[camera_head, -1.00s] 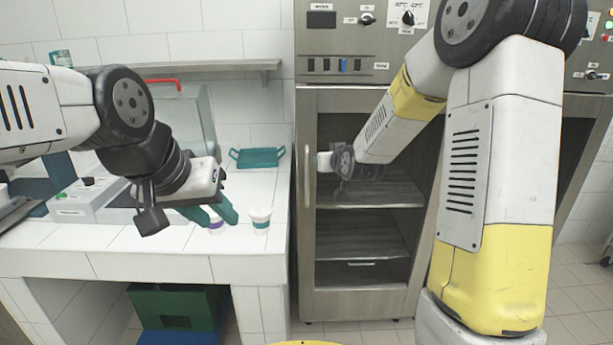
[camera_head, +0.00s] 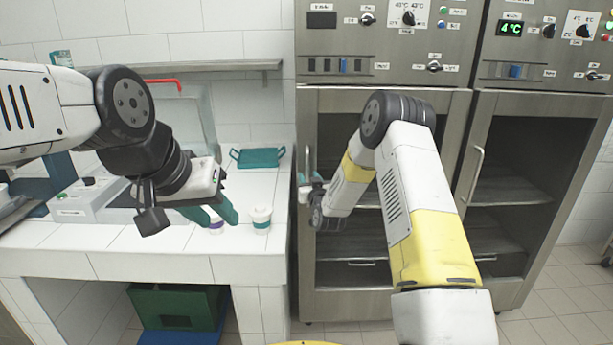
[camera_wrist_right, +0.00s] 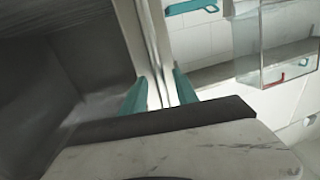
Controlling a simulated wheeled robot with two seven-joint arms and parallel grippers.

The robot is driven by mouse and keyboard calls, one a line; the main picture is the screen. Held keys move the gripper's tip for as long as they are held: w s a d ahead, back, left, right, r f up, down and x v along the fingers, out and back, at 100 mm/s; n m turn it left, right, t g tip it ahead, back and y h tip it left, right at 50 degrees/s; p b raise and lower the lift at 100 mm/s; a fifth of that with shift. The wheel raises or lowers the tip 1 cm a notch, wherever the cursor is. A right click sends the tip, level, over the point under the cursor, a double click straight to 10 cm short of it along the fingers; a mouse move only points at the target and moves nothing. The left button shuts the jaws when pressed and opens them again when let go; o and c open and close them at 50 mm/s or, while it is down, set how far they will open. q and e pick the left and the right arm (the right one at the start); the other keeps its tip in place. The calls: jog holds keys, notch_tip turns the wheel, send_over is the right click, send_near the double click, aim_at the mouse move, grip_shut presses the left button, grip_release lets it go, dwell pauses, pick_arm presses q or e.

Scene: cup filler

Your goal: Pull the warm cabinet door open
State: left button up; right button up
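The warm cabinet is the left steel cabinet, and its glass door (camera_head: 384,298) looks closed. Its upright handle (camera_head: 307,160) is at the door's left edge. My right gripper (camera_head: 303,186) is at the handle, partly hidden by its wrist in the head view. In the right wrist view its two teal fingers (camera_wrist_right: 162,88) stand apart, with an upright metal bar (camera_wrist_right: 152,45) running between them. I cannot tell whether they touch it. My left gripper (camera_head: 212,211) is open above the counter, near a purple-banded cup (camera_head: 216,226).
A second steel cabinet (camera_head: 545,90) with its own handle (camera_head: 473,175) stands to the right. A white tiled counter (camera_head: 180,240) is at left, with a teal-banded cup (camera_head: 261,222) and a teal tray (camera_head: 257,158). A green crate (camera_head: 175,308) sits below it.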

jog(key=shift+w+a, duration=0.25)
jog(key=shift+w, duration=0.8)
jog(key=shift+c, duration=0.5)
grip_shut()
